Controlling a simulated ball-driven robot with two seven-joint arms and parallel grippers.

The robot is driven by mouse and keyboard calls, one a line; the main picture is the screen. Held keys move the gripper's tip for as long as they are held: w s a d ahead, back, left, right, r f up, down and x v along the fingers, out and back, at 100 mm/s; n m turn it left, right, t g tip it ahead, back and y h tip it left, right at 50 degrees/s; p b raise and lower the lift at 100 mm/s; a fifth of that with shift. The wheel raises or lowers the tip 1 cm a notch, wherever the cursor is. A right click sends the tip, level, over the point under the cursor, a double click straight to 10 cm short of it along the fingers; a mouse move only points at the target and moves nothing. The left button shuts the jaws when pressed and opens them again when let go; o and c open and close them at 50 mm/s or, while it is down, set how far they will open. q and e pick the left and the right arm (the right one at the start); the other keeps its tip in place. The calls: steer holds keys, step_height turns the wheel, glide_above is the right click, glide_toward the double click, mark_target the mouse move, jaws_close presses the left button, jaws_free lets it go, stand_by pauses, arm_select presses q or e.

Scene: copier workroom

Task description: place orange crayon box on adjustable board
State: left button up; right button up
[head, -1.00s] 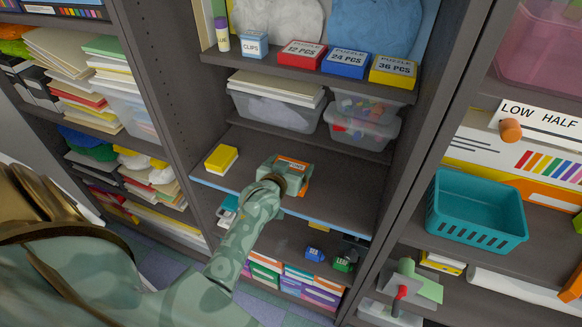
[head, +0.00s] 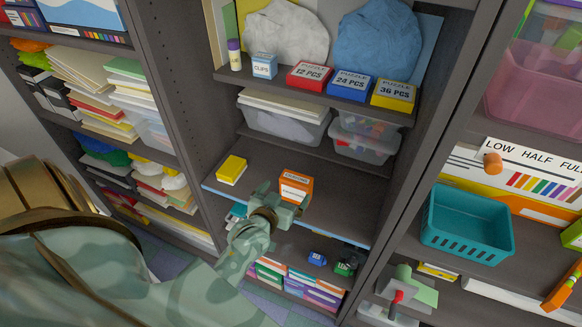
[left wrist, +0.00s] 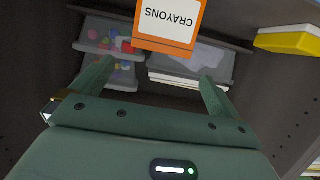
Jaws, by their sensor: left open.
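The orange crayon box (head: 296,187), with a white label, stands upright on a dark shelf board with a blue front edge (head: 325,219). This seems to be the adjustable board. My left gripper (head: 283,199) is open just in front of the box, partly covering its lower left in the head view. In the left wrist view, the box (left wrist: 170,24) appears upside down, beyond the spread fingers (left wrist: 152,82) and apart from them. Its far end is cut off by the frame. My right gripper is not in view.
A yellow box (head: 231,169) sits on the same board to the left. Bare board lies right of the crayon box. Clear bins (head: 362,137) stand on the shelf behind and above. A dark upright panel (head: 420,150) bounds the bay at right. A teal basket (head: 468,225) stands beyond it.

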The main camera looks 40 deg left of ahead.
arm_select(q)
steer(key=s+d+f+m+g+h+p, duration=0.1)
steer(key=s+d+f+m+g+h, duration=0.15)
steer(key=s+d+f, duration=0.5)
steer(key=s+d+f+m+g+h, duration=0.15)
steer(key=s+f+g, duration=0.25)
steer(key=s+f, duration=0.7)
steer(key=s+f+m+g, duration=0.1)
steer(key=s+f+g, duration=0.2)
steer(key=s+f, duration=0.3)
steer(key=s+f+m+g, duration=0.1)
steer(key=s+f+g, duration=0.2)
steer(key=s+f, duration=0.4)
steer(key=s, duration=0.7)
steer(key=shift+s+a+f, duration=0.3)
steer(key=shift+s+a, duration=0.1)
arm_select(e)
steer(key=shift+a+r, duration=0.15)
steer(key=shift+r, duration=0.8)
arm_select(q)
steer(key=shift+g, duration=0.25)
step_height(320, 180, down, 11)
steer(key=b, duration=1.1)
steer(key=shift+s, duration=0.4)
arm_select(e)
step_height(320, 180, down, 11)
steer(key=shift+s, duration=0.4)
